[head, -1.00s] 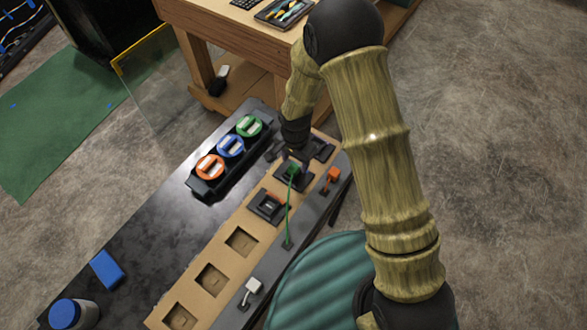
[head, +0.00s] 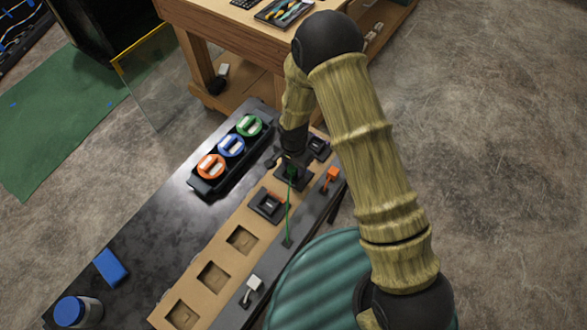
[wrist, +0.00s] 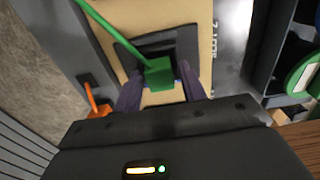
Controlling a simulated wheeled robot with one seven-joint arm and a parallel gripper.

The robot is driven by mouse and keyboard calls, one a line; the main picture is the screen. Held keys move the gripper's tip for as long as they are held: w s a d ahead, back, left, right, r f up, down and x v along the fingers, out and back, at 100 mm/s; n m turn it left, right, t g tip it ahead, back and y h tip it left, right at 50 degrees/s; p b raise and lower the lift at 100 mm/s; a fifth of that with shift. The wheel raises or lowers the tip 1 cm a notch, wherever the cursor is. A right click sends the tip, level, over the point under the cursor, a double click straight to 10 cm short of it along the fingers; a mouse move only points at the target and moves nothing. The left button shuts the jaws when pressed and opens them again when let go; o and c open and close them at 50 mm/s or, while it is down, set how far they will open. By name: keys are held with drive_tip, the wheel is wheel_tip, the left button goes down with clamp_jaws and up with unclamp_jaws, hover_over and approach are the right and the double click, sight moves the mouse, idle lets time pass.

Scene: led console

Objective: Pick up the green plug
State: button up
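The green plug (wrist: 160,74) is a small green block on a green cable (head: 287,215) that runs to the grey strip along the console's edge. In the wrist view it sits over a dark socket (wrist: 150,48) in the tan panel. My gripper (wrist: 160,88) points down over it. Its two dark fingers stand on either side of the plug, with a gap seen on each side, so it looks open. In the head view my gripper (head: 288,162) hides most of the plug.
An orange plug (head: 332,174) stands close by on the grey strip (head: 265,270); a white plug (head: 254,284) is nearer. A black tray (head: 205,187) with orange, blue and green round pieces lies left of my gripper. A wooden bench (head: 235,40) stands behind.

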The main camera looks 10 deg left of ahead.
sight(293, 167)
drive_tip(key=c, duration=0.7)
drive_tip(key=shift+r, duration=0.1)
drive_tip(key=shift+c, duration=0.2)
wheel_tip(293, 167, up, 10)
drive_tip(key=b, duration=0.2)
drive_tip(key=shift+b, duration=0.3)
